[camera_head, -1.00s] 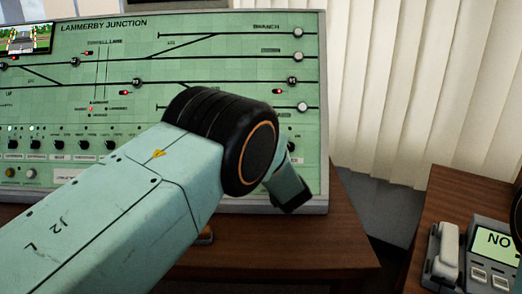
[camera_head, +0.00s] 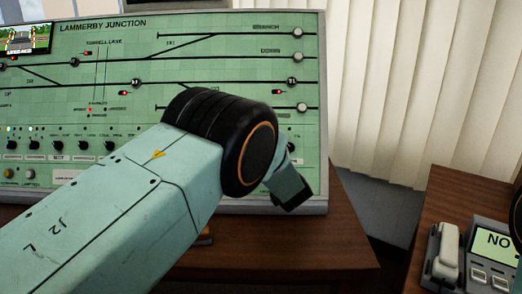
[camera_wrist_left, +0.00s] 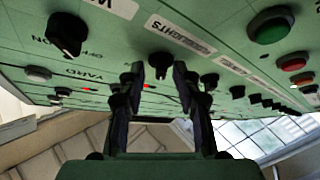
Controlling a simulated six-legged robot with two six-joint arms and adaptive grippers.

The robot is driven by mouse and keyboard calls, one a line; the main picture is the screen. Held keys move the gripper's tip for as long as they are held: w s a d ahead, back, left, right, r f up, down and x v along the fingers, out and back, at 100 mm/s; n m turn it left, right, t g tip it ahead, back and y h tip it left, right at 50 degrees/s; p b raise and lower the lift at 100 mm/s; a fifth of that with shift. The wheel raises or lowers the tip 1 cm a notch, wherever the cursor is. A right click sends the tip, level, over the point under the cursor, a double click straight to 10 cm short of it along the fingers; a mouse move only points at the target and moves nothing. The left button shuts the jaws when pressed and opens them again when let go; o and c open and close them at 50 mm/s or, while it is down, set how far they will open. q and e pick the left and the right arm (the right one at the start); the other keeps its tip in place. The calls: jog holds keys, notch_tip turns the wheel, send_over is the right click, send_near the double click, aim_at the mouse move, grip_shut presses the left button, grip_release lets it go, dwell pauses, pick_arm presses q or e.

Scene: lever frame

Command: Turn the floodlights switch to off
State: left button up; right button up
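In the left wrist view a black rotary knob (camera_wrist_left: 161,63) with a light pointer mark sits on the green panel, beside a white label partly reading "LIGHTS". My left gripper (camera_wrist_left: 160,74) has its two dark fingers apart, one on either side of this knob. Whether the fingertips touch it I cannot tell. Another black knob (camera_wrist_left: 66,33), marked "OFF" and "ON", stands further left. My right gripper is not in view.
A row of small black knobs (camera_head: 57,145) lines the panel's lower left. The wrist view shows green (camera_wrist_left: 270,25) and red (camera_wrist_left: 292,65) buttons to the right. The panel stands on a brown desk (camera_head: 335,235). A telephone (camera_head: 445,250) sits on another desk at right.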

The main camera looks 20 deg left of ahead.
pick_arm(q)
jog(key=shift+f, duration=0.15)
notch_tip(320, 180, up, 10)
dwell(0.7)
dwell(0.3)
